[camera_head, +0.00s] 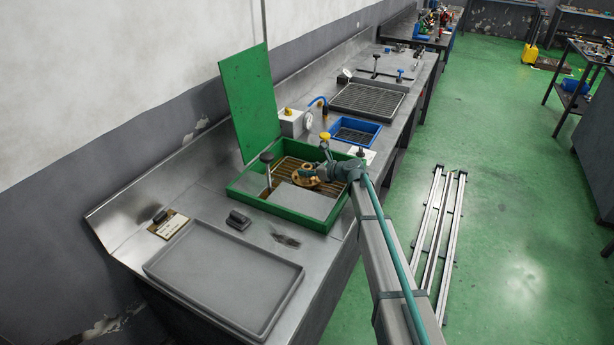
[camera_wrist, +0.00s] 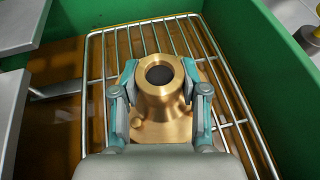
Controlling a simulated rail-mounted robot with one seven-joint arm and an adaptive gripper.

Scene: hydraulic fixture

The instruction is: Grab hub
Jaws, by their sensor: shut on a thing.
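The hub is a brass-coloured flanged piece with a dark round bore; it stands on a wire rack (camera_wrist: 175,40) in the wrist view, where the hub (camera_wrist: 160,97) is upright. My gripper (camera_wrist: 164,82) has one teal-and-grey finger on each side of the hub and is shut on it. In the head view the hub (camera_head: 307,175) is small and partly covered by my gripper (camera_head: 318,173). It lies inside the green open-lidded tub (camera_head: 243,200). The lower part of the hub is partly hidden by the gripper body.
The tub's green lid (camera_head: 249,105) stands raised at the back. A grey plate (camera_head: 303,200) covers the tub's front part. A grey tray (camera_head: 225,277) lies in front, and a blue-rimmed basin (camera_head: 355,133) stands behind. Green walls surround the rack closely.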

